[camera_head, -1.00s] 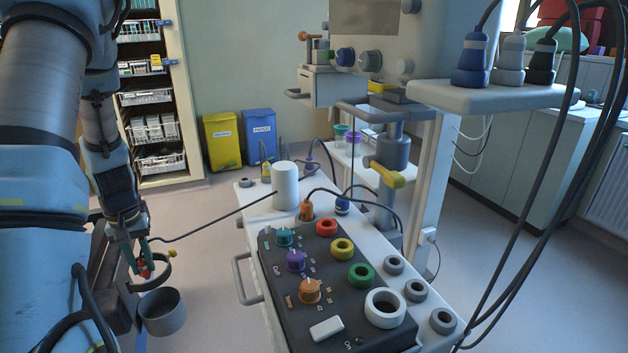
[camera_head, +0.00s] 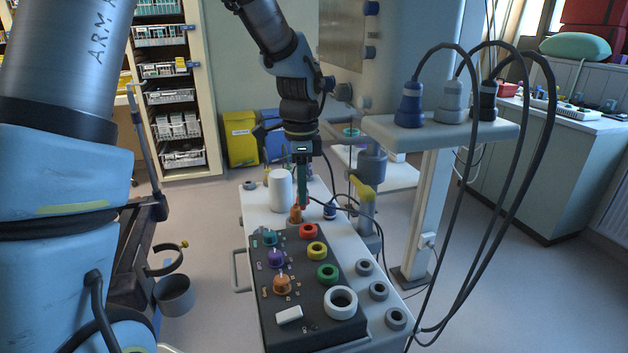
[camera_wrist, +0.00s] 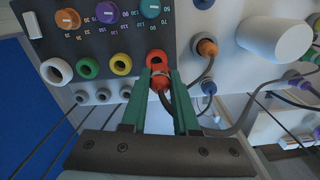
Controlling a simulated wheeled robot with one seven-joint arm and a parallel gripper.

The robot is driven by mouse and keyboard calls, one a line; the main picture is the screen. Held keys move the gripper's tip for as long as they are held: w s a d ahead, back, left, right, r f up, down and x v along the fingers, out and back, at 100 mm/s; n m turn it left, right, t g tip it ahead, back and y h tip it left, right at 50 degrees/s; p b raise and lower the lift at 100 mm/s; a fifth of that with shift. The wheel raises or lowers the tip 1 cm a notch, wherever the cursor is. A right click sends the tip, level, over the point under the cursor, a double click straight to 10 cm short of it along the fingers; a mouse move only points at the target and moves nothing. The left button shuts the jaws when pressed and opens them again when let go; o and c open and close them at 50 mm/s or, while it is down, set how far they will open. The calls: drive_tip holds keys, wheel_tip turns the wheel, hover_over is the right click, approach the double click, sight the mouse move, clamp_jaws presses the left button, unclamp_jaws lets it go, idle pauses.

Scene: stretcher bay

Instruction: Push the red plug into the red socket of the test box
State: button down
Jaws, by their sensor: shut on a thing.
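The test box (camera_head: 345,325) is a dark panel on the white cart top. Its red socket (camera_head: 308,231) is a red ring at the panel's far edge; in the wrist view the socket (camera_wrist: 155,56) lies just beyond my fingertips, with a dark hole. My gripper (camera_head: 303,205) hangs pointing down over the far end of the box, shut on the red plug (camera_wrist: 161,83). The plug sits between the green fingers, its cable trailing off. In the head view the plug (camera_head: 305,208) looks apart from the socket and above it. The fingers hide part of it.
An orange plug (camera_head: 296,214) stands close left of my gripper, with a white cylinder (camera_head: 281,190) behind it. A blue plug (camera_head: 330,210) is to the right. Yellow (camera_head: 317,251) and green (camera_head: 327,274) sockets adjoin the red one. Dark cables hang at the right.

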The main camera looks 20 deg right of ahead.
sight(308, 203)
drive_tip(key=shift+s+d+r+m, duration=0.4)
drive_tip(key=shift+s+d+r, duration=0.05)
drive_tip(key=shift+d, duration=0.05)
wheel_tip(308, 203, down, 4)
drive_tip(key=b, duration=0.4)
drive_tip(key=shift+f, duration=0.25)
drive_tip(key=shift+a+r+p, duration=0.1)
drive_tip(key=shift+p, duration=0.4)
idle(0.5)
drive_tip(key=shift+f+b, duration=0.7)
drive_tip(key=shift+f, duration=0.75)
idle(0.4)
drive_tip(key=c, duration=0.6)
unclamp_jaws()
drive_tip(key=shift+r, duration=0.15)
